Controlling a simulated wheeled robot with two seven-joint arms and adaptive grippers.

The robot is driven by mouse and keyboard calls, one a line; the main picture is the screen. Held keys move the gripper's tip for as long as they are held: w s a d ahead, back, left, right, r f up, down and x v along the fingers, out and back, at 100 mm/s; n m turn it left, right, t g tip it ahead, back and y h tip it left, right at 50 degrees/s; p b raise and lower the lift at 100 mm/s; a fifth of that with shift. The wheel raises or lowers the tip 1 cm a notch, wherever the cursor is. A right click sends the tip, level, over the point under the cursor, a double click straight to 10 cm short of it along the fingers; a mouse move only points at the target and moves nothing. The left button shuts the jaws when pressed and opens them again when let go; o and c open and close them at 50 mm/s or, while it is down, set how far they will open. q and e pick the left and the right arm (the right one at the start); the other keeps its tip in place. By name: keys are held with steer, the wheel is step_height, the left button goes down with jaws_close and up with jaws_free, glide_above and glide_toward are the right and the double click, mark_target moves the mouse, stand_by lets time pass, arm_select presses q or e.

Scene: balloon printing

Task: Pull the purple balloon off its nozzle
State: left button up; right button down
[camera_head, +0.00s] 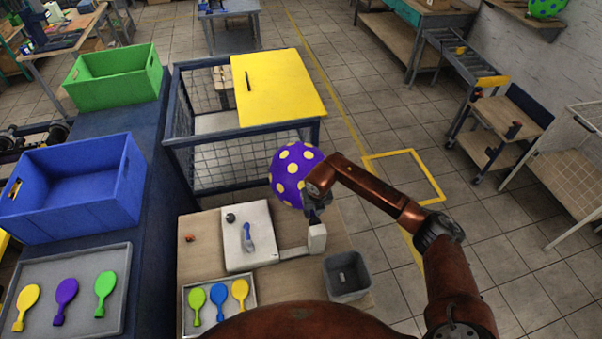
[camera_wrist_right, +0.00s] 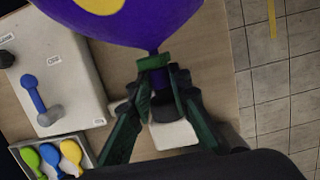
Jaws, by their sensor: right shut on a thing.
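The purple balloon (camera_head: 289,178) with yellow dots is inflated and stands above the white nozzle stand (camera_head: 317,238). In the right wrist view the balloon (camera_wrist_right: 160,32) fills the top, its narrow neck pointing down between my fingers. My right gripper (camera_head: 316,205) is shut on the balloon's neck. The green fingertips (camera_wrist_right: 158,66) close around it in the wrist view. The dark nozzle (camera_wrist_right: 163,108) shows just below the fingertips, with purple rubber near it. I cannot tell whether the neck still sits on the nozzle. My left gripper is not in view.
A white machine plate (camera_head: 237,258) with a blue lever adjoins the stand. A grey bin (camera_head: 346,278) is at right. A tray (camera_head: 184,310) holds flat balloons. Blue (camera_head: 70,222) and green (camera_head: 85,98) crates are at left. A mesh cage with a yellow top (camera_head: 290,100) stands behind.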

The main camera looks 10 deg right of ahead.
steer(key=shift+w, duration=0.25)
stand_by(0.3)
steer(key=shift+w+b, duration=0.45)
steer(key=shift+b, duration=0.2)
steer(key=shift+r+p, duration=1.9)
steer(key=shift+r, duration=1.9)
step_height(320, 180, up, 10)
steer(key=p, duration=0.4)
steer(key=shift+f, duration=0.25)
